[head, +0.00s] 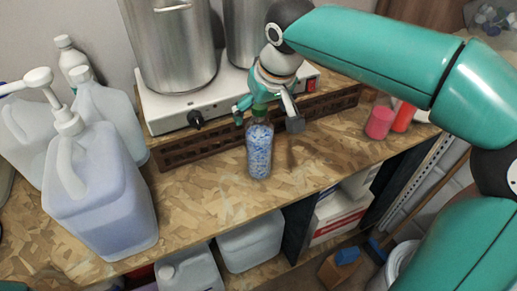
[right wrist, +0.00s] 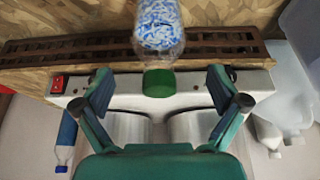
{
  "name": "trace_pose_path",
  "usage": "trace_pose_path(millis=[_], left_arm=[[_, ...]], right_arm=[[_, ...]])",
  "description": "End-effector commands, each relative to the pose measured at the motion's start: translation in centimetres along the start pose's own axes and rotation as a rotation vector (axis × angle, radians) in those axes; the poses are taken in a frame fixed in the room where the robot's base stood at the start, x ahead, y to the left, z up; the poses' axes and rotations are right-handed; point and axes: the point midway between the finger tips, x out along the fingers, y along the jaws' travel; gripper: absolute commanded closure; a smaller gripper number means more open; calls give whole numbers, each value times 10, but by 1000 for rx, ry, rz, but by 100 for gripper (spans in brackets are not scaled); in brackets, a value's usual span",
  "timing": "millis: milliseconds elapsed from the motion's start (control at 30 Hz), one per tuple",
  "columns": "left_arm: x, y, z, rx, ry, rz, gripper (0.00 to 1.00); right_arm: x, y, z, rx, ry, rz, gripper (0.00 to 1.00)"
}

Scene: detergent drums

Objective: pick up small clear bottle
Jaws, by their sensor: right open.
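The small clear bottle (head: 259,150) stands upright on the wooden worktop, filled with blue and white bits and closed with a green cap (head: 259,108). In the right wrist view the bottle (right wrist: 158,24) shows at the top, with its green cap (right wrist: 159,83) between the open fingers. My right gripper (head: 268,113) is open around the cap, with a finger on either side; in the right wrist view the gripper (right wrist: 160,98) shows gaps between cap and fingers. My left gripper is not in view.
A hot plate (head: 224,97) with steel pots (head: 172,45) stands behind the bottle. A brown slatted rail (head: 205,147) runs along its front. Large jugs (head: 98,195) stand at left, red cups (head: 380,122) at right. The worktop's front edge is near the bottle.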

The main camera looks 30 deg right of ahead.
Motion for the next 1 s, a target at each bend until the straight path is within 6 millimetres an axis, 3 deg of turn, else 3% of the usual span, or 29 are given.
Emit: trace_pose_path(millis=[167, 500, 767, 1000], left_arm=[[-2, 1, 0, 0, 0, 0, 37], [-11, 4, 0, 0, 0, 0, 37], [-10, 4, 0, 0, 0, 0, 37], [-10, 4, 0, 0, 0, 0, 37]], right_arm=[[10, 0, 0, 0, -2, 1, 3], [52, 2, -2, 1, -2, 0, 3], [56, 2, -2, 1, 0, 0, 3], [55, 2, -2, 2, 0, 0, 40]])
